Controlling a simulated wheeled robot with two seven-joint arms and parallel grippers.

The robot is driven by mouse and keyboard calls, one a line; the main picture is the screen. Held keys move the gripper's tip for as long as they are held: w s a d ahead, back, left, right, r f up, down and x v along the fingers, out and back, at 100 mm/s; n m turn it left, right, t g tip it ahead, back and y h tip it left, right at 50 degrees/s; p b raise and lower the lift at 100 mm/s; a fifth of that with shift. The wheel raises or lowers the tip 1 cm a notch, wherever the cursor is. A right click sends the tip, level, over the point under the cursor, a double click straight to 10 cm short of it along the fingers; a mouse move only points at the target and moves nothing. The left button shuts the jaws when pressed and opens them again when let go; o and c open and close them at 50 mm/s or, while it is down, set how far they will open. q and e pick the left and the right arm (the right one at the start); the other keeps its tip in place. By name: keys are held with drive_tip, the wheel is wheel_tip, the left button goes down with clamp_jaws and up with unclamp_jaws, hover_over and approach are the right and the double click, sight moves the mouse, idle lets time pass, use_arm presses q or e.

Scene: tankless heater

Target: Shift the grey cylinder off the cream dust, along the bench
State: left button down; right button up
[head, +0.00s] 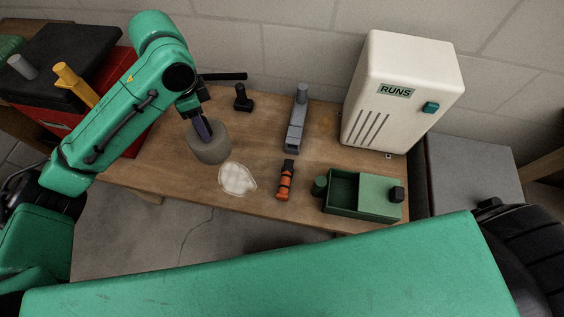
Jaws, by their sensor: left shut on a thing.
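The grey cylinder (209,150) is upright on the wooden bench, or just above it; I cannot tell which. It is behind and to the left of the cream dust (237,179), a pale round patch near the bench's front edge. The dust is uncovered, with a thin pale outline around it. My left gripper (203,130) reaches down from above and is shut on the grey cylinder at its top. The fingertips are partly hidden. My right gripper is not in view.
An orange and black tool (285,180) lies right of the dust, with a green open box (343,186) beyond it. A grey tool (296,121) and a small black object (242,100) stand behind. A white heater (402,90) is at the back right. Red and black cases are left.

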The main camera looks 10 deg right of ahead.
use_arm(q)
drive_tip(key=shift+w+a+f, duration=0.1)
idle(0.4)
drive_tip(key=w+a+f, duration=0.3)
drive_tip(key=a+f, duration=0.3)
drive_tip(key=a, duration=0.2)
drive_tip(key=w+a+f, duration=0.4)
drive_tip(key=a+f, duration=0.3)
drive_tip(key=a, duration=0.1)
drive_tip(key=shift+w+a, duration=0.25)
drive_tip(key=shift+r, duration=0.1)
wheel_tip(320, 180, down, 6)
drive_tip(key=b, duration=0.2)
drive_tip(key=shift+b, duration=0.35)
drive_tip(key=shift+f, duration=0.5)
drive_tip(key=shift+c, duration=2.2)
unclamp_jaws()
